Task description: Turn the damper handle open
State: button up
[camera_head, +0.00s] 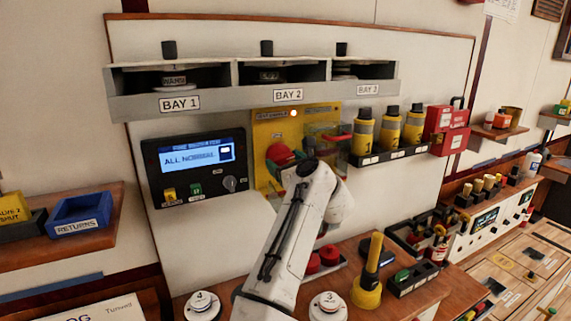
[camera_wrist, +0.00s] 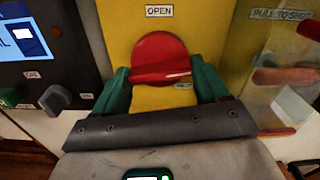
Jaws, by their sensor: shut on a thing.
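The damper handle is a red round knob with a ridge across it, on a yellow panel (camera_head: 264,133). In the wrist view the red handle (camera_wrist: 160,52) sits below a white label reading OPEN (camera_wrist: 159,11). Its ridge lies roughly level across the picture. In the head view the red handle (camera_head: 281,153) shows just beyond my wrist. My gripper (camera_wrist: 163,80) has its teal fingers at the left and right sides of the handle, shut on it. The exact contact is partly hidden by the fingers. My arm covers the panel's lower part in the head view.
A clear cover with red edges (camera_head: 325,135) stands out right of the handle. A dark control box (camera_head: 195,167) reading ALL NORMAL is close on the left. Yellow cylinders (camera_head: 390,128) stand on a shelf at right. Bays (camera_head: 255,98) overhang above.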

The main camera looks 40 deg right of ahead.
jog(key=n+b, duration=0.1)
jog(key=n, duration=0.3)
jog(key=shift+f, duration=0.15)
jog(key=n, duration=0.4)
jog(key=shift+b, duration=0.4)
jog(key=n, duration=0.4)
jog(key=shift+n+b, duration=0.3)
jog(key=shift+b, duration=0.1)
jog(key=shift+n, duration=1.6)
jog(key=o, duration=1.1)
jog(key=shift+c, duration=0.2)
jog(key=shift+s, duration=0.1)
jog(key=shift+b+v, duration=1.15)
jog(key=shift+v, duration=2.5)
